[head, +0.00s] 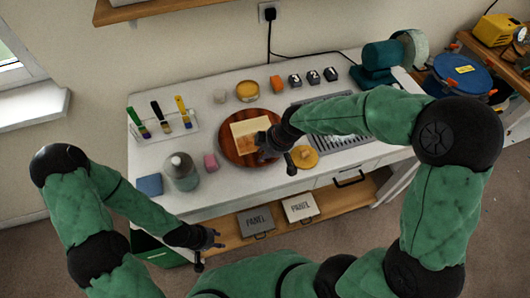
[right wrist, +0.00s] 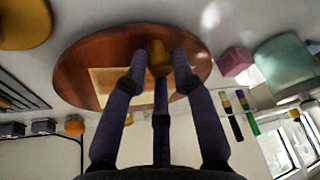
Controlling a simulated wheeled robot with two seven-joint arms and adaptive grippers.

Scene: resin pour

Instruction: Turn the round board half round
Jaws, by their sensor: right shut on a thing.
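The round board (head: 228,150) is a dark reddish-brown disc on the white bench. A pale rectangular panel (head: 247,128) lies on it; both also show in the right wrist view, the board (right wrist: 85,62) behind my fingers and the panel (right wrist: 102,84) partly hidden by them. A small brown knob (right wrist: 158,57) stands near the board's edge in the right wrist view. My right gripper (head: 270,147) is over the board's right side, and its fingers (right wrist: 158,68) are shut around the knob. My left gripper (head: 212,250) is open and empty in front of the bench, away from the board.
A grey bottle (head: 181,173), pink block (head: 210,162) and blue block (head: 149,185) stand left of the board. A yellow round piece (head: 304,157) lies close on its right. A yellow tub (head: 247,91) and orange block (head: 277,83) stand behind it. A brush rack (head: 167,126) is at left.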

